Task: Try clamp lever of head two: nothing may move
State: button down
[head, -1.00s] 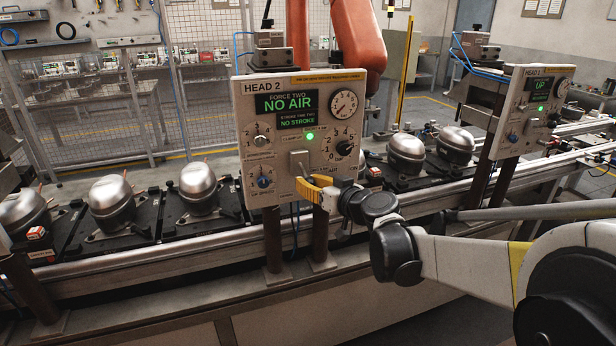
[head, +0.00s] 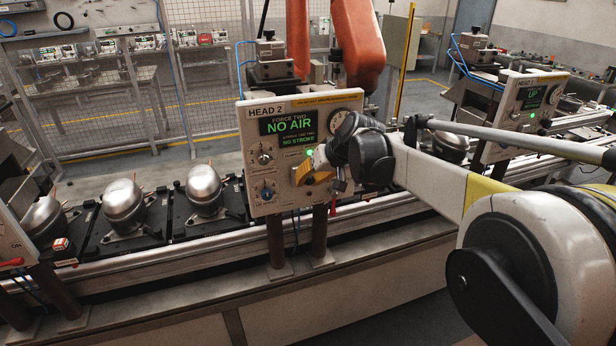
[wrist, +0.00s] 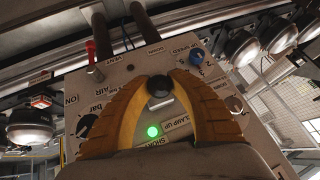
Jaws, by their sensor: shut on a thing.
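The HEAD 2 panel (head: 258,178) stands upright over the line, and its display (head: 288,126) reads NO AIR and NO STROKE. My gripper (head: 308,172) is in front of the lower middle of this panel. In the wrist view, its two yellow fingers (wrist: 163,83) are closed around the round black knob (wrist: 160,87) of the clamp lever. The lever's stem is hidden behind the knob and fingers. My wrist hides the panel's right part in the head view.
A blue knob (head: 266,193) and a selector knob (head: 264,159) sit left of my gripper. A red-tipped lever (wrist: 91,47) shows in the wrist view. Compressors (head: 205,185) stand on pallets along the line. The HEAD 1 panel (head: 527,107) reads UP.

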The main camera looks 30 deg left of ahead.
jog(key=shift+w+r, duration=0.1)
jog(key=shift+r, duration=0.05)
dwell(0.4)
jog(key=c, duration=1.1)
grip_release()
jog(key=shift+c, duration=0.2)
jog(key=v, duration=1.2)
jog(key=shift+w+a+r, duration=0.1)
